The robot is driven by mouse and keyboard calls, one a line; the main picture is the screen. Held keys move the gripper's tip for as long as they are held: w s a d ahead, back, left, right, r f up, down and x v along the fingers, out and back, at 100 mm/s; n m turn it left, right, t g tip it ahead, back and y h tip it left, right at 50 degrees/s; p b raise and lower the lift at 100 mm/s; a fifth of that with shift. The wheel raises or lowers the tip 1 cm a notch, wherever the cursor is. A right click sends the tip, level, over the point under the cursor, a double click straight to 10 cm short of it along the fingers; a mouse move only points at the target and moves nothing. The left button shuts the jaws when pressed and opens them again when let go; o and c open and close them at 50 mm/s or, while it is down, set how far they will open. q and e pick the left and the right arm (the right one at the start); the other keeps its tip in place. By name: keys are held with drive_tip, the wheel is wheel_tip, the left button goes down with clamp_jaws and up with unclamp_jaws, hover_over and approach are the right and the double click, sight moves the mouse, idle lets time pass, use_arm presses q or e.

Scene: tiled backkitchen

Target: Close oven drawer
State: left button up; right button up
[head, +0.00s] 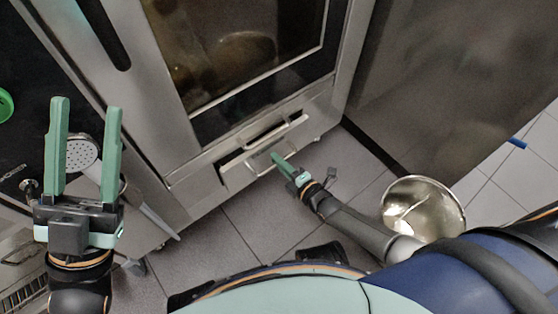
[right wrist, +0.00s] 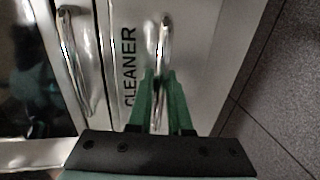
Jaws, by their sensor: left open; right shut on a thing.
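The oven (head: 200,60) stands at the top of the head view with a dark glass door. Its low drawer (head: 240,176) sits beneath the door; a dark gap shows above its front, so it appears to stand out a little. In the right wrist view the drawer front (right wrist: 200,60) bears the word CLEANER and a vertical-looking metal handle (right wrist: 163,38). My right gripper (head: 276,157) is at this handle, its green fingers (right wrist: 157,78) shut on the bar. My left gripper (head: 86,103) is open and empty, left of the oven and away from the drawer.
A second metal handle (right wrist: 75,60) lies beside the drawer's in the right wrist view. A shower head (head: 82,153) shows behind my left gripper. A steel cabinet (head: 450,70) is at right.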

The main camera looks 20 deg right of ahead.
clamp_jaws()
use_arm(q)
drive_tip(key=shift+w+r, duration=0.1)
use_arm(e)
drive_tip(key=shift+w, duration=0.1)
idle(0.8)
